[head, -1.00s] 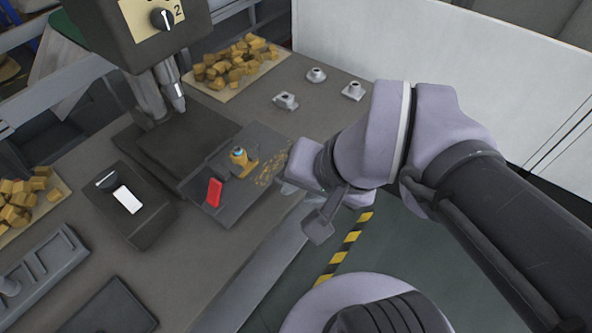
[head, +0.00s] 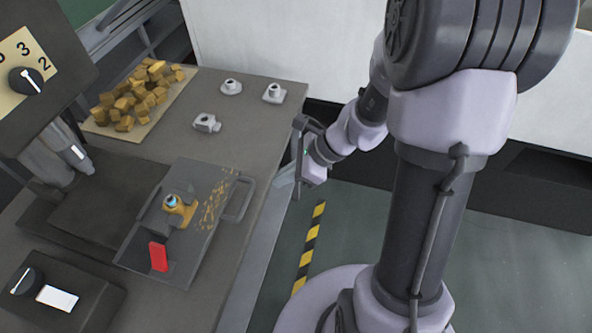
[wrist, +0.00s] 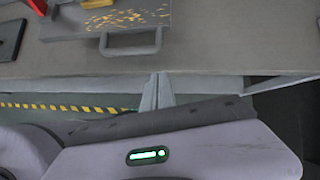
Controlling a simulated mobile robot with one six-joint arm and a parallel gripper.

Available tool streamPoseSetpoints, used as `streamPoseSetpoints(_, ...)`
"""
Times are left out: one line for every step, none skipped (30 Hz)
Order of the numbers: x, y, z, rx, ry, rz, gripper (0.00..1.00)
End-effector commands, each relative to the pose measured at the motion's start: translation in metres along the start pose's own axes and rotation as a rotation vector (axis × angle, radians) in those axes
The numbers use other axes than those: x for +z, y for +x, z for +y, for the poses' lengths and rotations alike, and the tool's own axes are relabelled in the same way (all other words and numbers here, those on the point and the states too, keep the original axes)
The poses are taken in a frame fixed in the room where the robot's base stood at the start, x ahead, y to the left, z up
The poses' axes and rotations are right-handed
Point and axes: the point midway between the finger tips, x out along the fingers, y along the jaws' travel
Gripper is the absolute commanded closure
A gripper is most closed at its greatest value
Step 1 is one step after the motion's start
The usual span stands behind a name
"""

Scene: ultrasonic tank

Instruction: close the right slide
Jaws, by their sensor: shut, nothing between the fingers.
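The slide (head: 190,257) is a flat grey plate with a loop handle (head: 238,203) on its table-edge side. It sticks out from a dark square bed (head: 95,215) under the machine. In the wrist view the fingers (wrist: 157,90) are together, and the handle (wrist: 131,50) lies ahead, slightly left.
The machine head with a dial (head: 26,80) stands over the bed. A tray of yellow chunks (head: 140,96) and several small grey fittings (head: 207,123) are at the back of the table (head: 240,95). A switch box (head: 55,296) is at lower left. Striped floor tape (head: 309,245) runs beside the table.

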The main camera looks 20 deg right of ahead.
Motion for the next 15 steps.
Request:
streamPoseSetpoints(0.001, 0.012, 0.000, 0.001, -0.004, 0.001, 1.00)
streamPoseSetpoints(0.005, 0.015, 0.000, 0.002, -0.007, 0.001, 1.00)
streamPoseSetpoints(0.010, 0.020, 0.000, 0.001, -0.004, 0.000, 1.00)
streamPoseSetpoints(0.013, 0.023, 0.001, 0.001, -0.005, 0.000, 1.00)
streamPoseSetpoints(0.016, 0.025, 0.000, 0.001, -0.005, 0.000, 1.00)
streamPoseSetpoints(0.019, 0.028, 0.000, 0.000, -0.005, 0.001, 1.00)
streamPoseSetpoints(0.021, 0.030, 0.000, 0.000, -0.004, 0.001, 1.00)
streamPoseSetpoints(0.022, 0.031, 0.000, -0.001, -0.004, 0.001, 1.00)
streamPoseSetpoints(0.024, 0.032, 0.000, -0.001, -0.004, 0.000, 1.00)
streamPoseSetpoints(0.025, 0.033, 0.000, -0.001, -0.004, 0.000, 1.00)
streamPoseSetpoints(0.025, 0.033, 0.000, -0.001, -0.004, 0.000, 1.00)
streamPoseSetpoints(0.026, 0.033, 0.000, -0.001, -0.004, 0.000, 1.00)
streamPoseSetpoints(0.026, 0.033, 0.000, -0.001, -0.003, 0.000, 1.00)
streamPoseSetpoints(0.026, 0.033, 0.000, -0.001, -0.003, 0.000, 1.00)
streamPoseSetpoints(0.026, 0.033, 0.000, -0.001, -0.003, 0.000, 1.00)
